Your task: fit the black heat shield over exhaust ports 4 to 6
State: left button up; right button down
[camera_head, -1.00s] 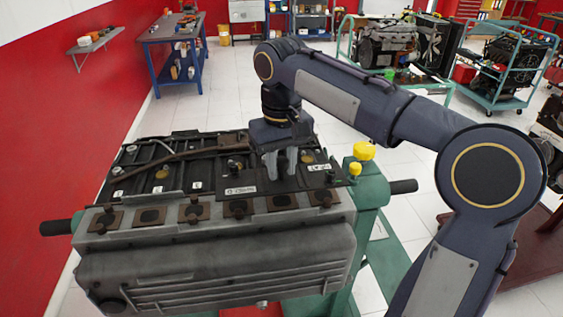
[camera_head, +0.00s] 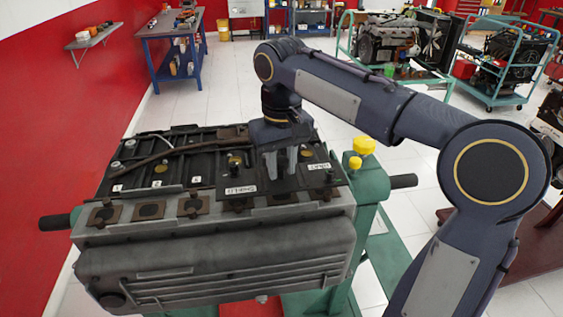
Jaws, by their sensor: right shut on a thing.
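The black heat shield (camera_head: 262,192) is a flat dark plate with a white label at its front left corner. It lies along the right half of the engine's near top edge and overlaps the upper part of the three right exhaust ports; their lower edges still show below it (camera_head: 283,200). Whether it touches them I cannot tell. My right gripper (camera_head: 287,172) points down and is shut on the shield near its middle. The three left exhaust ports (camera_head: 150,211) are uncovered, brown flanges with dark openings. My left gripper is not in view.
The grey engine (camera_head: 215,255) sits on a green stand (camera_head: 370,205) with black side handles. Yellow knobs (camera_head: 363,146) stand up close to the shield's right end. A brown pipe (camera_head: 170,153) runs over the engine top.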

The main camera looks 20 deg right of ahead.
jog(key=shift+f, duration=0.1)
jog(key=shift+f+b, duration=0.7)
jog(key=shift+f, duration=0.3)
jog(key=shift+f, duration=0.25)
dwell(0.3)
jog(key=c, duration=1.1)
grip_release()
jog(key=shift+o, duration=0.2)
